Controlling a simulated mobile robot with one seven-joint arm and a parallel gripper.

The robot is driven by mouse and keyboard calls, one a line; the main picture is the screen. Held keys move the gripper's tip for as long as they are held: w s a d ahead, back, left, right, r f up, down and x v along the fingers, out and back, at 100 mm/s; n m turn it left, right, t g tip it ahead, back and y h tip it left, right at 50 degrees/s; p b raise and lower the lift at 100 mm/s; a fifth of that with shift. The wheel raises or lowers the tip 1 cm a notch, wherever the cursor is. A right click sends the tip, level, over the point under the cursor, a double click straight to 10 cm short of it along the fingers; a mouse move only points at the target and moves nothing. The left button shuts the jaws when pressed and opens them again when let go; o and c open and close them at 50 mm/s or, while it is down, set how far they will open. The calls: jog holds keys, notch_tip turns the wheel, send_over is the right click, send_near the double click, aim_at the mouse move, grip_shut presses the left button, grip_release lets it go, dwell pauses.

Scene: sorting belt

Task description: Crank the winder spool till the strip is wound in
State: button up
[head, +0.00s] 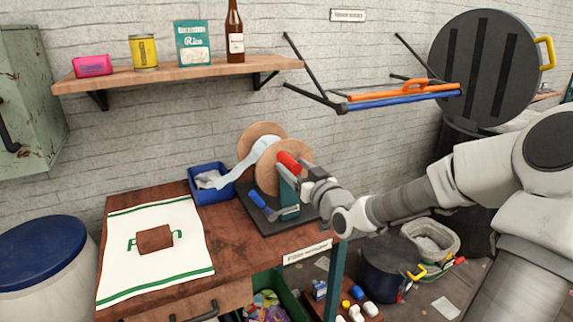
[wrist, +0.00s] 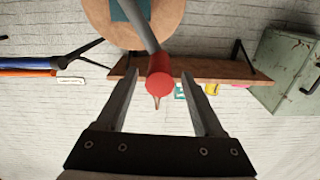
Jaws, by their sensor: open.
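The winder spool (head: 259,133) has two brown discs and stands on a dark base on the workbench. A pale strip (head: 237,168) runs from the blue bin (head: 213,193) up onto the spool between the discs. The crank has a red handle (head: 289,163), in front of the near disc. In the wrist view the red handle (wrist: 159,75) lies between the fingers of my gripper (wrist: 161,84), which is open. Gaps show on both sides of the handle. In the head view my gripper (head: 303,178) is at the handle, its fingers partly hidden.
A blue-handled part (head: 262,204) is low at the front of the winder. A white cloth (head: 155,246) with a brown block (head: 155,239) lies on the bench to the left.

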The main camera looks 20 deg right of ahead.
aim_at(286, 160)
jog(key=shift+w, duration=2.45)
jog(key=shift+a, duration=0.1)
grip_shut()
